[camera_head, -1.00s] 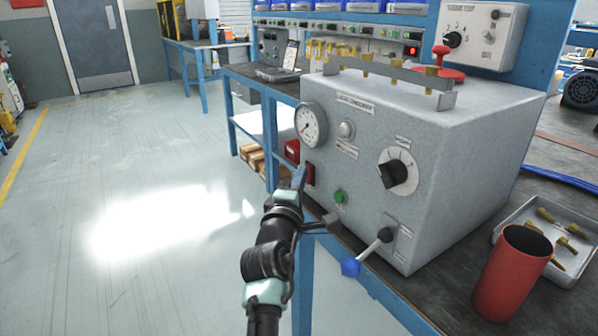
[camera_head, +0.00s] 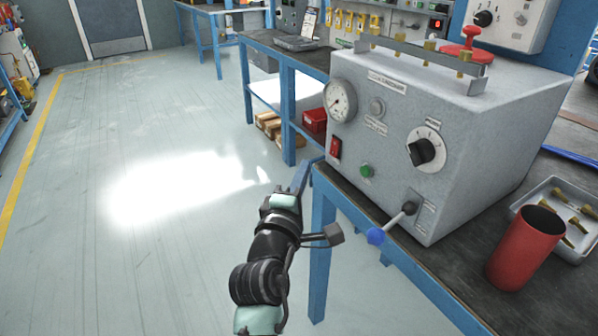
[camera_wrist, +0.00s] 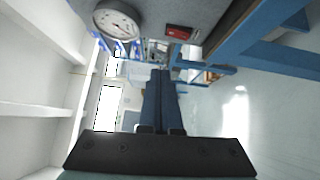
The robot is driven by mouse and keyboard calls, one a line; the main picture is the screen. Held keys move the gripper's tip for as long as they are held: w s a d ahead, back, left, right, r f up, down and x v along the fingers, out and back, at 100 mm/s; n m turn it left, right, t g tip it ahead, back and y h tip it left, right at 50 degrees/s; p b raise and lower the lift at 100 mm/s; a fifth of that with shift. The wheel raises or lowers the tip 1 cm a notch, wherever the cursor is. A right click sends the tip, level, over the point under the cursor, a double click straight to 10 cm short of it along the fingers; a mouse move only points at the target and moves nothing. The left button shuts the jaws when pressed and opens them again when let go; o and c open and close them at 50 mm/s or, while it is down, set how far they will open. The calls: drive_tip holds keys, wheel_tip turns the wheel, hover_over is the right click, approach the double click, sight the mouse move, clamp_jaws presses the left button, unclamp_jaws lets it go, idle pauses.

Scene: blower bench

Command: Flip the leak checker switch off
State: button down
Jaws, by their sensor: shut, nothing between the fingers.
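The leak checker is most likely the grey box (camera_head: 475,165) with a round gauge (camera_head: 341,101) on the bench at right. A red rocker switch (camera_head: 335,148) sits on its front face below the gauge, unobstructed. The switch also shows in the wrist view (camera_wrist: 179,32), near the top. I cannot tell which side of the rocker is pressed. My gripper (camera_head: 302,174) is left of and below the switch in the picture, apart from it, beyond the bench's front edge. Its fingers (camera_wrist: 160,75) are shut together and empty.
The same face carries a green button (camera_head: 367,170), a black knob (camera_head: 426,150) and a blue-tipped lever (camera_head: 377,235) that sticks out near my wrist. A red cup (camera_head: 523,248) and a tray (camera_head: 566,183) of brass parts stand at right. Open floor lies at left.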

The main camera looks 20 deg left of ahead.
drive_tip(key=shift+s+d, duration=0.2)
drive_tip(key=shift+s, duration=0.8)
drive_tip(key=shift+r, duration=0.1)
drive_tip(key=s+d+r+m+t+h, duration=0.15)
drive_tip(key=d+r+m, duration=0.35)
drive_tip(key=r, duration=0.5)
drive_tip(key=s+d+r+m+t, duration=0.2)
drive_tip(key=d+r+m, duration=0.3)
drive_tip(key=r, duration=0.5)
drive_tip(key=s+d+r+m+t+p, duration=0.1)
drive_tip(key=s+d+r+m+t, duration=0.3)
drive_tip(key=s+r, duration=0.5)
drive_tip(key=s+d+r+m+t+p, duration=0.15)
drive_tip(key=s+d+r+m, duration=0.4)
drive_tip(key=r, duration=0.55)
wheel_tip(320, 180, up, 28)
drive_tip(key=s+a+p, duration=0.1)
drive_tip(key=p, duration=2.7)
drive_tip(key=shift+s+a+f+h, duration=0.15)
drive_tip(key=shift+a+h, duration=0.05)
drive_tip(key=shift+h, duration=0.15)
